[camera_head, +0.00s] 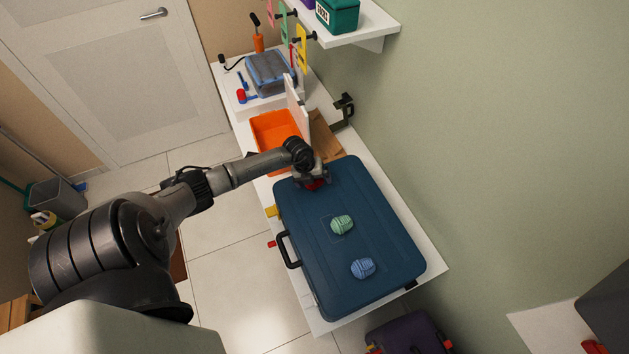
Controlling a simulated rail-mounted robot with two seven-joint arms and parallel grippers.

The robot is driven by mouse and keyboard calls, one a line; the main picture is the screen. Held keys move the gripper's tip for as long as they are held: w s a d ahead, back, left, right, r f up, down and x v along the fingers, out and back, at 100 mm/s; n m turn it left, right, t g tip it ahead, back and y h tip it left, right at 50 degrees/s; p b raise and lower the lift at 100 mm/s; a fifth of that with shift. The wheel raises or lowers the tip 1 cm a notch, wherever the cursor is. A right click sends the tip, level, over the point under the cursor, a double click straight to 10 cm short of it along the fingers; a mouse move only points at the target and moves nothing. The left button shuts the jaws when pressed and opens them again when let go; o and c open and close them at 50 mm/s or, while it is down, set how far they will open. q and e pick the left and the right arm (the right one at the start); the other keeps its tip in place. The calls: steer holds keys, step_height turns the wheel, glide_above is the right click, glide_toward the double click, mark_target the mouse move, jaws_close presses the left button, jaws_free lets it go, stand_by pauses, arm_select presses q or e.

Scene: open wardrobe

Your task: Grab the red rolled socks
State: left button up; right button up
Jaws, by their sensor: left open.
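The red rolled socks (316,184) lie at the far end of a closed dark blue suitcase (310,240), mostly covered by my left gripper. My left gripper (315,180) is open and right over the red socks, reaching in from the left. I cannot tell whether its fingers touch them. Green rolled socks (342,225) lie near the middle of the suitcase, and blue rolled socks (363,268) lie nearer its front end. My right gripper is not in view.
The suitcase rests on a white bench (402,206) along the green wall. An orange bin (275,127) and a blue-lidded box (270,72) stand beyond it. A white shelf (360,30) juts from the wall above. A purple case (412,335) stands on the floor below.

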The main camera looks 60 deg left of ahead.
arm_select(q)
steer(key=c, duration=0.9)
steer(key=shift+o, duration=0.2)
